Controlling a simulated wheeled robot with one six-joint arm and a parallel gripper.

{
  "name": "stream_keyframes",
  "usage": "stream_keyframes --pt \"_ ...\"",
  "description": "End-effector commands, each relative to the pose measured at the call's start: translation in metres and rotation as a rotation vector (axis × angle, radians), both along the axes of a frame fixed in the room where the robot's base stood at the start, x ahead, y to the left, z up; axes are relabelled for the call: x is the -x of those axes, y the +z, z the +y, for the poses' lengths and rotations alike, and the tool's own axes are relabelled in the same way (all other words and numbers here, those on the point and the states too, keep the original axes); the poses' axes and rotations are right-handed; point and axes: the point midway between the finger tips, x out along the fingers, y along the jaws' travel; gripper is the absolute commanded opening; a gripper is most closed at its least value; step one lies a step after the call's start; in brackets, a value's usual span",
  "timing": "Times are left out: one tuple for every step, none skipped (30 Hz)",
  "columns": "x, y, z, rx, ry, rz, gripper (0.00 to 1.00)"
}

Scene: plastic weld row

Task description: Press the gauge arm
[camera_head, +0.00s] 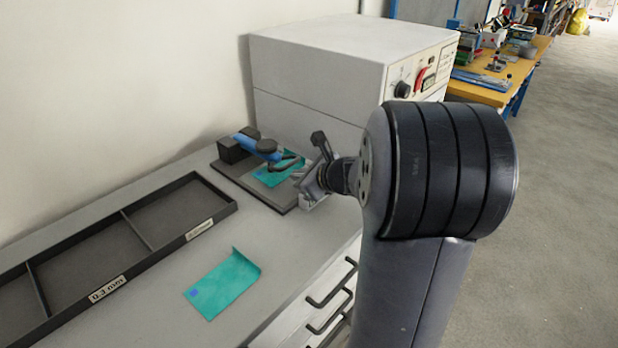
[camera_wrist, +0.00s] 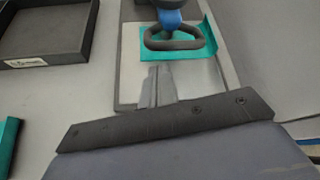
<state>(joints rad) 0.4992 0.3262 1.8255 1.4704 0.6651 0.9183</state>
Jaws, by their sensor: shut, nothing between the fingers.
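The gauge arm (camera_head: 255,146) is blue with a dark loop at its end, hinged on a black block (camera_head: 234,149) at the back of the gauge's base plate (camera_head: 238,179). Its loop is over a teal plastic piece (camera_head: 268,180) lying on the plate. In the wrist view the blue arm (camera_wrist: 171,18) and loop (camera_wrist: 172,42) are at the top centre, above the teal piece (camera_wrist: 208,42). My gripper (camera_head: 299,177) is at the plate's right side, beside the loop. In the wrist view its fingers (camera_wrist: 155,74) are shut and empty, short of the loop, with no contact visible.
A second teal piece (camera_head: 223,284) with a curled edge lies on the bench. A black divided tray (camera_head: 124,215) with labels stands along the left. A large white machine (camera_head: 345,45) with knobs stands behind the gauge. Drawer handles (camera_head: 331,285) stick out at the bench front.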

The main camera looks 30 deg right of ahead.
Motion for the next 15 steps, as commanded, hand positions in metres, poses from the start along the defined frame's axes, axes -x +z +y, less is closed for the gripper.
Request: stream_keyframes --pt "-0.007 -0.006 0.003 0.000 0.003 0.002 0.00" --pt "-0.011 -0.009 0.004 0.000 0.003 0.002 0.00" --pt "-0.016 -0.010 0.005 0.000 0.002 0.001 0.00" --pt "-0.019 -0.012 0.006 0.000 0.002 0.001 0.00" --pt "-0.021 -0.013 0.007 0.001 0.003 0.000 0.00" --pt "-0.024 -0.015 0.007 0.001 0.002 0.001 0.00" --pt "-0.026 -0.016 0.008 0.002 0.002 0.001 0.00" --pt "-0.027 -0.016 0.008 0.002 0.001 0.000 0.00" --pt "-0.028 -0.017 0.008 0.002 0.001 0.000 0.00" --pt "-0.029 -0.017 0.008 0.001 0.000 0.000 0.00" --pt "-0.030 -0.017 0.009 0.001 0.000 -0.001 0.00" --pt "-0.030 -0.017 0.009 0.001 0.000 -0.001 0.00" --pt "-0.030 -0.017 0.009 0.001 0.000 -0.001 0.00" --pt "-0.030 -0.017 0.009 0.001 0.000 -0.001 0.00" --pt "-0.030 -0.017 0.009 0.001 0.000 -0.001 0.00"
